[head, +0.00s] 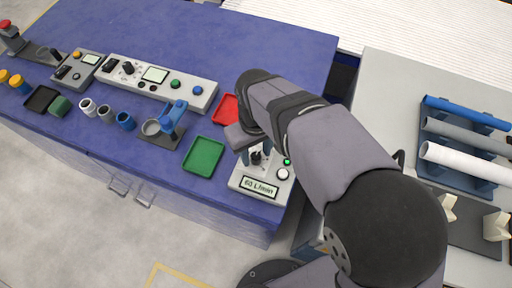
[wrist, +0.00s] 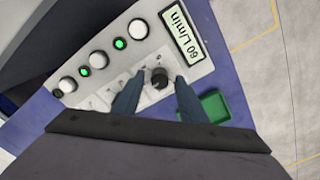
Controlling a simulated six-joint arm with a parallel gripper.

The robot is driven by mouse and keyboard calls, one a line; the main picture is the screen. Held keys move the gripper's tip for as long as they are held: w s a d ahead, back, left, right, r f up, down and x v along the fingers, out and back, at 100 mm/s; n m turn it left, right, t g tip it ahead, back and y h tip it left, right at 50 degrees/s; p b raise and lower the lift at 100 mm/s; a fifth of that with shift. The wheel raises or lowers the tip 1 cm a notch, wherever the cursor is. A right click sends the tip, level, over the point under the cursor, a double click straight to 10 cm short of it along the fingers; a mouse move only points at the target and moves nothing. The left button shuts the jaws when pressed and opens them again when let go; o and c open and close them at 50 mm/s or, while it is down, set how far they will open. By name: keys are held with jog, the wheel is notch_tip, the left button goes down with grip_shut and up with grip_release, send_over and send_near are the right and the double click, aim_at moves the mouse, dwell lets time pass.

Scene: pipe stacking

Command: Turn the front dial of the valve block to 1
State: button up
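The valve block is a pale box (head: 243,179) on the blue bench, with a "60 L/min" display (head: 261,188). It also shows in the wrist view (wrist: 160,44). Its black dial (wrist: 159,78) is near the display end, and the top of the dial shows in the head view (head: 256,158). My gripper (wrist: 160,80) points down at the block, its two blue fingers on either side of the dial. A gap seems to show between the dial and each finger, so it looks open. The dial's pointer and scale marks are too small to read.
White round buttons (wrist: 98,58) with green lamps run along the block. A green tray (head: 204,154) and red tray (head: 225,109) lie to its left. A blue clamp stand (head: 172,118) and grey control panel (head: 155,83) are farther left. Pipes lie on a rack (head: 433,142) at right.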

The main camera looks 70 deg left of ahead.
grip_shut()
jog(key=shift+r+n, duration=0.1)
jog(key=shift+n, duration=0.2)
jog(key=n+p, duration=0.2)
jog(key=n, duration=0.2)
jog(key=n+p, duration=0.2)
jog(key=n, duration=0.4)
jog(key=shift+n, duration=0.4)
jog(key=n+p, duration=0.1)
jog(key=n, duration=0.5)
jog(key=shift+a+p, duration=0.1)
jog(key=shift+p, duration=0.25)
jog(key=n, duration=0.6)
jog(key=shift+p, duration=0.4)
jog(key=shift+n, duration=0.4)
